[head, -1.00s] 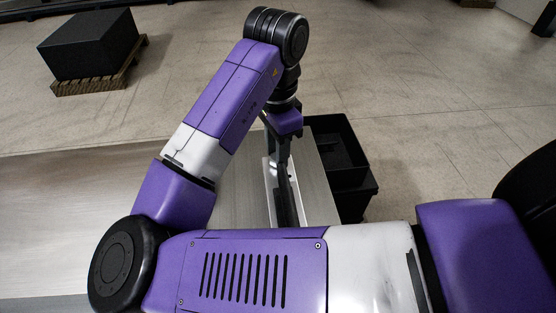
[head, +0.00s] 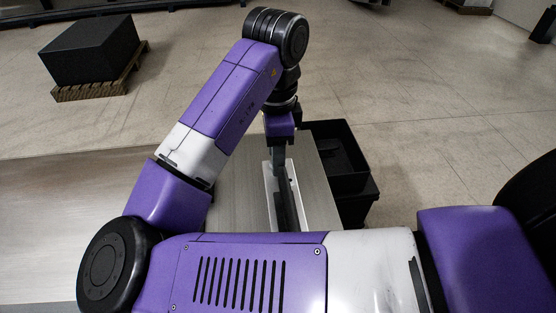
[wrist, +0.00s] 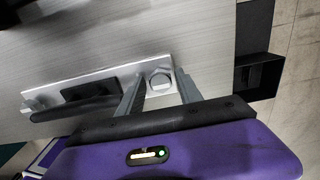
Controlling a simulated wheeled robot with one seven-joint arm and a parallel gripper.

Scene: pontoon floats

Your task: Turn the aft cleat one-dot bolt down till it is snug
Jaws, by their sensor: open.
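A light metal plate (wrist: 45,95) lies on the grey deck, with a dark cleat (wrist: 75,104) on it. The plate (head: 270,195) and the dark cleat (head: 287,205) also show in the head view, below my gripper (head: 279,155). A pale bolt head (wrist: 160,78) sits at the plate's right end in the wrist view; no dot mark is readable. My gripper (wrist: 160,82) is open, with one finger on each side of the bolt head in the picture. I cannot tell whether the fingers touch it. The bolt is hidden in the head view.
A black open bin (head: 340,155) stands beyond the deck's right edge; a dark box (wrist: 260,70) shows there in the wrist view. A black block (head: 90,50) rests on a wooden pallet (head: 98,86) on the floor at the far left. The deck (head: 70,200) left of the plate is clear.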

